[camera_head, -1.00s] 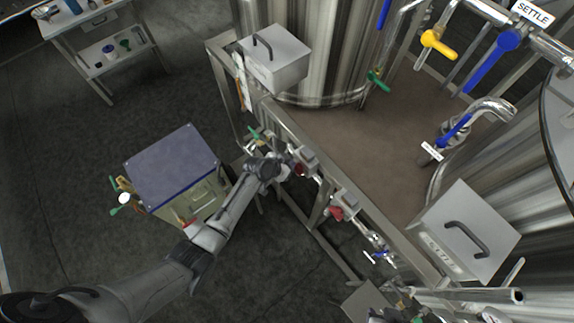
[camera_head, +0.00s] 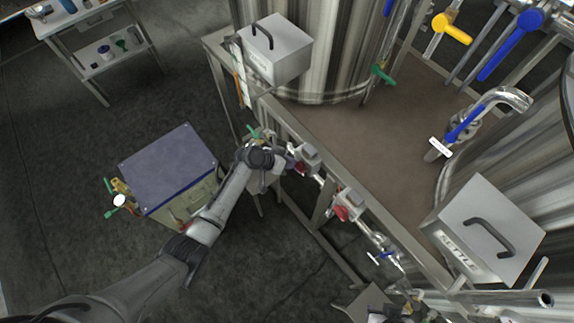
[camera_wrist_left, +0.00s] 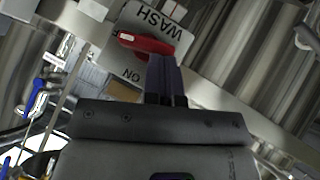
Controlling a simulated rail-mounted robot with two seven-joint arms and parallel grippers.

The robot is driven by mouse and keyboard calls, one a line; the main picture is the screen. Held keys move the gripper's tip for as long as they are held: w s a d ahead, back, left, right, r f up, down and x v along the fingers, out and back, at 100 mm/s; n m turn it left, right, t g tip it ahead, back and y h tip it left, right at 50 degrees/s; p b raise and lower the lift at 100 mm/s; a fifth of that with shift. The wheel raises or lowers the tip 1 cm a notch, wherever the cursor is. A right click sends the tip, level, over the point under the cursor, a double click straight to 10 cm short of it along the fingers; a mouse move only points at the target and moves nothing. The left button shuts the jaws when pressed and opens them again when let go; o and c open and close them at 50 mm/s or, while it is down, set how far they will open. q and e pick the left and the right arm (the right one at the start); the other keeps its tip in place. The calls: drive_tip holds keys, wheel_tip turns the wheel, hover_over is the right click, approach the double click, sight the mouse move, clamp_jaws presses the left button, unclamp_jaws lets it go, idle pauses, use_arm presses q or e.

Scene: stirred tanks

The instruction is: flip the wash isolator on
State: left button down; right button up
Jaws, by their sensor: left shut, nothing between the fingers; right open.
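The wash isolator is a pale plate (camera_wrist_left: 180,38) marked WASH and ON, with a red handle (camera_wrist_left: 145,44), in the left wrist view. The handle lies across the plate; its left end is beside a partly covered letter, and ON is below it. In the head view, a red switch (camera_head: 301,166) sits on the frame rail beside my left gripper (camera_head: 288,160). My left gripper is shut and empty; in the wrist view its fingertips (camera_wrist_left: 163,62) are close against the handle's right part, and contact is unclear. My right gripper (camera_head: 378,300) shows only as a dark part at the bottom edge, appearing open.
Another red switch (camera_head: 342,212) and a blue-handled valve (camera_head: 380,256) lie further along the rail. Steel tanks (camera_head: 335,60) and a grey box labelled SETTLE (camera_head: 490,230) stand above. A blue-topped cabinet (camera_head: 168,168) stands left of the rail.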

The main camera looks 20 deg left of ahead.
use_arm(q)
drive_tip(key=f+n+h+b, duration=0.1)
drive_tip(key=n+h+b, duration=0.1)
drive_tip(key=h+b, duration=0.1)
drive_tip(key=f+n+g+h+b, duration=0.1)
drive_tip(key=n+h+b, duration=0.1)
drive_tip(key=b, duration=0.4)
drive_tip(key=f+n+g+h+b, duration=0.1)
drive_tip(key=n+h+b, duration=0.1)
drive_tip(key=h+b, duration=0.1)
drive_tip(key=shift+w+a+f+h+b, duration=0.25)
drive_tip(key=shift+h+b, duration=0.15)
drive_tip(key=shift+b, duration=0.5)
drive_tip(key=shift+a, duration=0.1)
drive_tip(key=a+r+b, duration=0.2)
drive_tip(key=a+b, duration=0.1)
drive_tip(key=a, duration=0.9)
drive_tip(key=shift+s+a+r, duration=0.2)
drive_tip(key=shift+a+r, duration=0.15)
drive_tip(key=shift+a, duration=0.05)
